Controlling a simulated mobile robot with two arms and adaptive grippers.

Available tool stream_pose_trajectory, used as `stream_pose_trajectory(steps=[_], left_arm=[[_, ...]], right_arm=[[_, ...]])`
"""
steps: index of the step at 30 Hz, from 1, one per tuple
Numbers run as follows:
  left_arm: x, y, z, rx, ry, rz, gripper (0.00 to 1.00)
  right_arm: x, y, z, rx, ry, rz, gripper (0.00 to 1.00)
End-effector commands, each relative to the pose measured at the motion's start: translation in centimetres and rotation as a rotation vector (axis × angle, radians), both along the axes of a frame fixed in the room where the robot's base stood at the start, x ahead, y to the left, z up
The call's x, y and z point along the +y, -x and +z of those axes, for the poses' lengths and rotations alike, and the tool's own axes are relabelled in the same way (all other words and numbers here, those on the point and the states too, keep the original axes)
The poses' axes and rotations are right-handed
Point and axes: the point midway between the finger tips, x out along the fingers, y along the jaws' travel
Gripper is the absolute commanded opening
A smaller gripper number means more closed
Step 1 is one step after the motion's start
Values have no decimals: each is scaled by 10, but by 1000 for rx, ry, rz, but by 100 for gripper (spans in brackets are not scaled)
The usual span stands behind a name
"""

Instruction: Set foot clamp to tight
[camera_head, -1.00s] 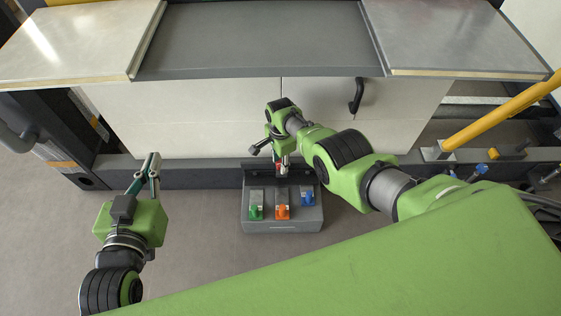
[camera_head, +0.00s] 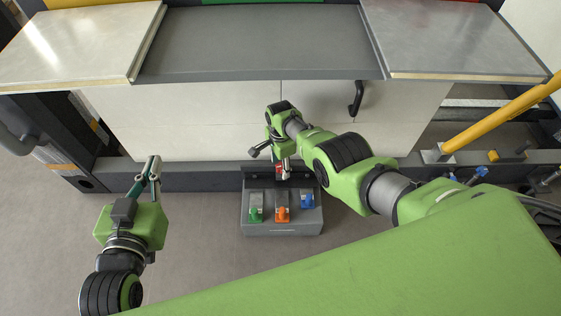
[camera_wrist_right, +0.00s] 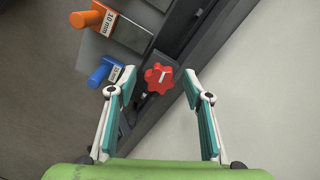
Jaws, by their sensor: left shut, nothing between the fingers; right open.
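The red lobed knob (camera_wrist_right: 158,78), which I take to be the foot clamp, has a pale mark on its face. It sits beside a dark rail. In the head view it is a small red patch (camera_head: 281,169), partly covered by my right gripper (camera_head: 284,172). In the right wrist view the open right gripper (camera_wrist_right: 151,88) has one finger on each side of the knob, with gaps on both sides. I cannot tell how deep the knob is between them. My left gripper (camera_head: 152,160) is shut and empty, away to the left, above the floor.
A grey box (camera_head: 283,228) stands on the floor with green (camera_head: 256,214), orange (camera_head: 282,214) and blue (camera_head: 307,201) handles. In the wrist view the orange handle (camera_wrist_right: 86,18) is labelled 10 mm. A white cabinet (camera_head: 190,130) with a dark handle (camera_head: 356,98) stands behind.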

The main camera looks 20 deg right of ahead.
Motion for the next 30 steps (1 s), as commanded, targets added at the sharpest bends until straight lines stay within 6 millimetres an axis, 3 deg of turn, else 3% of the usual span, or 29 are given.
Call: stream_pose_trajectory(steps=[16, 30], left_arm=[[1, 0, 1, -2, 1, 2, 0], [1, 0, 1, -2, 1, 2, 0]], right_arm=[[0, 0, 31, -2, -1, -1, 46], [0, -1, 103, -3, -1, 0, 46]])
